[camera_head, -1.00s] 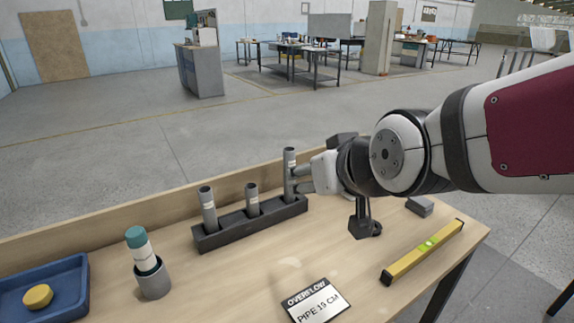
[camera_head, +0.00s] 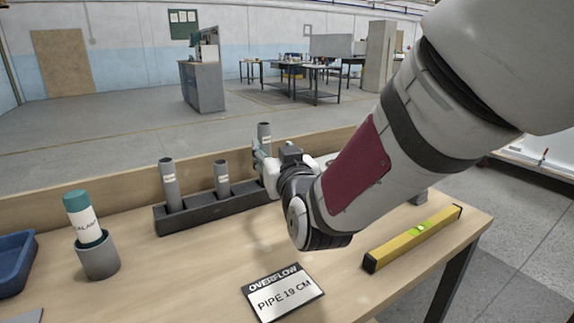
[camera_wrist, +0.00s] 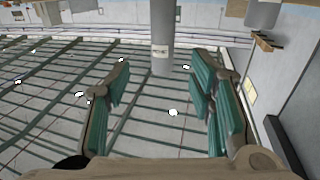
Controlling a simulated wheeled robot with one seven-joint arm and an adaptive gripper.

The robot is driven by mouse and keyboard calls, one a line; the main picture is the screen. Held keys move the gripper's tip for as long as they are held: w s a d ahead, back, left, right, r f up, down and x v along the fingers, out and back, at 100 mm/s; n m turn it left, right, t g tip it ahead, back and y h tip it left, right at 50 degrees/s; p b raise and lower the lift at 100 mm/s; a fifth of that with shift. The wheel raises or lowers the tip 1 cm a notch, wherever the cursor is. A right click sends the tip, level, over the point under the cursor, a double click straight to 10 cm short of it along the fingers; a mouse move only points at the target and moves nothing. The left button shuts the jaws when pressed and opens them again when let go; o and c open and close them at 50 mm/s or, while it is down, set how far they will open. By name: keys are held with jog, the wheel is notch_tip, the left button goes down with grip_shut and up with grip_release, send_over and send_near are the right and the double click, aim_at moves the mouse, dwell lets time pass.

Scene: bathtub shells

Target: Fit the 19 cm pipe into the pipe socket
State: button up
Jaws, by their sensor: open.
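Three grey pipes with white labels are in view, the labels too small to read. The left pipe (camera_head: 170,185) and middle pipe (camera_head: 221,178) stand in a dark rack (camera_head: 205,212). The right pipe (camera_head: 264,131) is upright, its lower part hidden by my gripper (camera_head: 262,160). In the wrist view, this pipe (camera_wrist: 162,45) shows its end between the teal pads of my open gripper (camera_wrist: 160,80), with a gap on both sides. A sign (camera_head: 283,293) reads "OVERFLOW PIPE 19 CM". I cannot make out a pipe socket.
A teal-capped sealant tube (camera_head: 82,217) stands in a grey cup (camera_head: 98,258) at the left. A blue tray (camera_head: 15,262) is at the left edge. A yellow level (camera_head: 413,238) lies at the right. A raised board (camera_head: 110,190) runs behind the rack.

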aim_at(266, 139)
jog(key=b+x, duration=0.1)
jog(key=x, duration=0.8)
jog(key=shift+w+a, duration=0.1)
jog(key=shift+a, duration=0.1)
grip_shut()
